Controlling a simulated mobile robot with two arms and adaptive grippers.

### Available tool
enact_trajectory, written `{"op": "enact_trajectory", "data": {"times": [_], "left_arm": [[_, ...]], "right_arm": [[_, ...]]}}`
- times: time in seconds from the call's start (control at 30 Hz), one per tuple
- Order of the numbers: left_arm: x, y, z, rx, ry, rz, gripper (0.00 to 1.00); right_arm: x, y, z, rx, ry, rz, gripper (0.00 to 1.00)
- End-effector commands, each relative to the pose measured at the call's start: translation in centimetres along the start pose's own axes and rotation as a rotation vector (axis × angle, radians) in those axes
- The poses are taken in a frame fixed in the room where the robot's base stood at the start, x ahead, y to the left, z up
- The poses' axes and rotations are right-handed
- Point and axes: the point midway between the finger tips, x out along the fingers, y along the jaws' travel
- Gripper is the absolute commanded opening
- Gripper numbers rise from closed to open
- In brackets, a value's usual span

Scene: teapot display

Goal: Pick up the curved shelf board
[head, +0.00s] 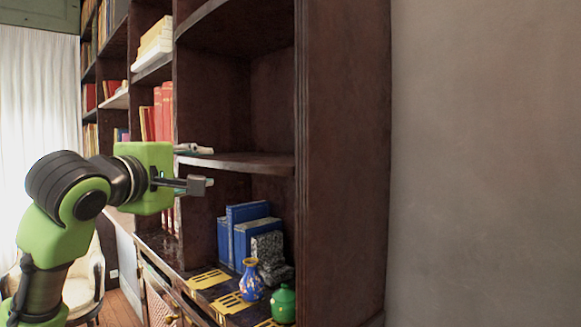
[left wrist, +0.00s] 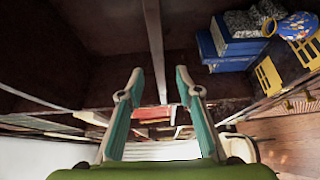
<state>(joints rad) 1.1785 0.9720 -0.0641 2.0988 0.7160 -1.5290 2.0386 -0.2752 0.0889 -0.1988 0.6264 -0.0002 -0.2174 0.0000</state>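The curved shelf board (head: 245,162) is a dark brown board in the bookcase, at mid-height in the head view. Its curved front edge faces out. In the left wrist view the board (left wrist: 153,45) shows nearly edge-on, as a thin strip lined up between the fingertips. My left gripper (head: 196,168) is open and empty at the board's left part, with one finger above the board's level and one below. It also shows in the left wrist view (left wrist: 160,75). I cannot tell whether a finger touches the board. My right gripper is not in view.
Below the board stand blue books (head: 243,232), a blue patterned vase (head: 251,282) and a green jar (head: 284,303). The bookcase's side panel (head: 342,150) is on the right. Red books (head: 163,112) fill the bay to the left. The space above the board is empty.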

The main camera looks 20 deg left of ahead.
Motion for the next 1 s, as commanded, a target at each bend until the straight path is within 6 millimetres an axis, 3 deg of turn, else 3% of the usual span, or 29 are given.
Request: {"op": "enact_trajectory", "data": {"times": [0.13, 0.33, 0.5, 0.77, 1.0], "left_arm": [[0.8, 0.5, 0.0, -0.011, 0.003, 0.002, 0.32], [5.0, 0.6, 0.0, -0.011, 0.002, 0.0, 0.32], [7.4, 0.5, 0.0, -0.01, 0.002, 0.003, 0.32], [9.4, 0.5, 0.3, -0.007, 0.003, 0.002, 0.32], [12.6, 0.3, 0.7, -0.009, 0.003, 0.003, 0.32]], "right_arm": [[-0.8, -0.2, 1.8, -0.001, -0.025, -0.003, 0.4], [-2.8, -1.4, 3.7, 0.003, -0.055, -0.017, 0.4], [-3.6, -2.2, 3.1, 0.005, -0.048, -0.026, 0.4], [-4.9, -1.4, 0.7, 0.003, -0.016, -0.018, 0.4], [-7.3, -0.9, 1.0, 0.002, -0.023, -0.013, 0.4]]}}
